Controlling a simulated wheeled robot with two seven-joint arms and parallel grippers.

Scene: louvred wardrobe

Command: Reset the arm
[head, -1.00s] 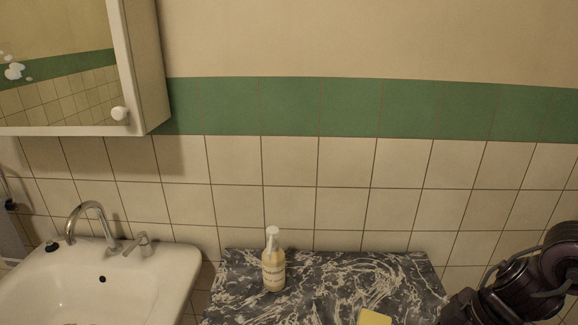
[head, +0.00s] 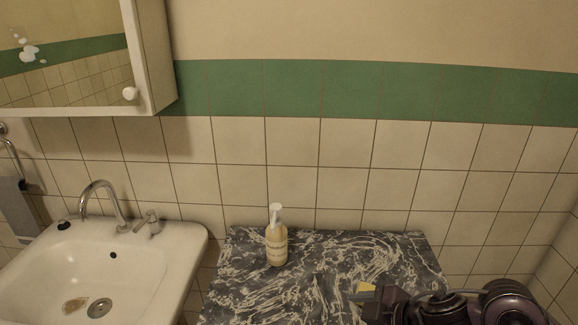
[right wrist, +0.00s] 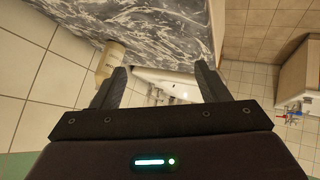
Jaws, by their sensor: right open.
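My right arm comes in from the right in the head view, and its dark gripper (head: 368,300) is over the front right of the marble counter. In the right wrist view the two black fingers (right wrist: 162,82) are spread apart with nothing held between them. My left gripper is not in view.
A soap pump bottle (head: 276,240) stands upright on the marble counter (head: 310,250); it also shows beside a finger in the right wrist view (right wrist: 110,62). A yellow sponge (head: 366,287) is partly hidden by my arm. A white sink (head: 150,258) and mirror cabinet (head: 150,100) are left.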

